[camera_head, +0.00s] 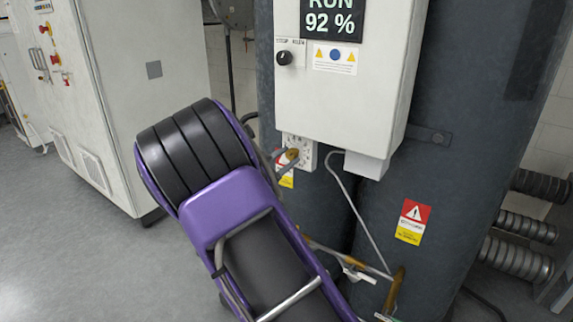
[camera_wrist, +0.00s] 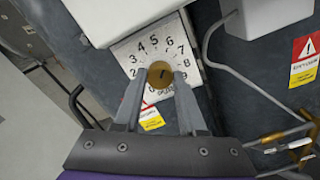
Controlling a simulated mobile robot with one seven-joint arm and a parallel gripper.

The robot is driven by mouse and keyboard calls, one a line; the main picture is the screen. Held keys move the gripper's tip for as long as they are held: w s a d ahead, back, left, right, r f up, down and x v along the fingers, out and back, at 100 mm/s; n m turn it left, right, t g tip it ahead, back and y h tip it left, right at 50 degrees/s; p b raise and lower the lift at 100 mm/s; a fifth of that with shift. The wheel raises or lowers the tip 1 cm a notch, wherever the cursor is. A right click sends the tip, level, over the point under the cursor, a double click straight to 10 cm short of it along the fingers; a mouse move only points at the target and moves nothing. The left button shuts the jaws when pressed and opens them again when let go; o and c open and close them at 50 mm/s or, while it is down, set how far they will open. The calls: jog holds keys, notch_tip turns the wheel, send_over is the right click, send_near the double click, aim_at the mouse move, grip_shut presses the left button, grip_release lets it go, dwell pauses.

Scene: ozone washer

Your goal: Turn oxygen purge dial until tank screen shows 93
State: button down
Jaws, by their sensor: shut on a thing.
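The oxygen purge dial (camera_wrist: 160,74) is a round brass knob on a white numbered plate (camera_wrist: 133,45). My gripper (camera_wrist: 160,84) is shut on the dial, with one finger on each side of it. In the head view the dial (camera_head: 291,155) shows small beside my gripper (camera_head: 286,162), below the white control box. The dial's pointer setting is too small to read surely. The tank screen (camera_head: 332,20) on the box reads "RUN 92 %".
A black selector knob (camera_head: 285,58) sits on the white control box (camera_head: 345,95) below the screen. A grey pipe (camera_head: 350,190) runs down just right of the dial. Dark tanks (camera_head: 455,170) stand behind. A white cabinet (camera_head: 120,90) is at left, with open floor in front.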

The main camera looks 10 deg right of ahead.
dwell(0.3)
jog(key=shift+c, duration=2.4)
grip_release()
jog(key=shift+s+a, duration=0.1)
jog(key=v, duration=1.7)
jog(key=shift+p, duration=0.3)
jog(key=shift+s+a+r, duration=0.1)
jog(key=shift+r, duration=0.05)
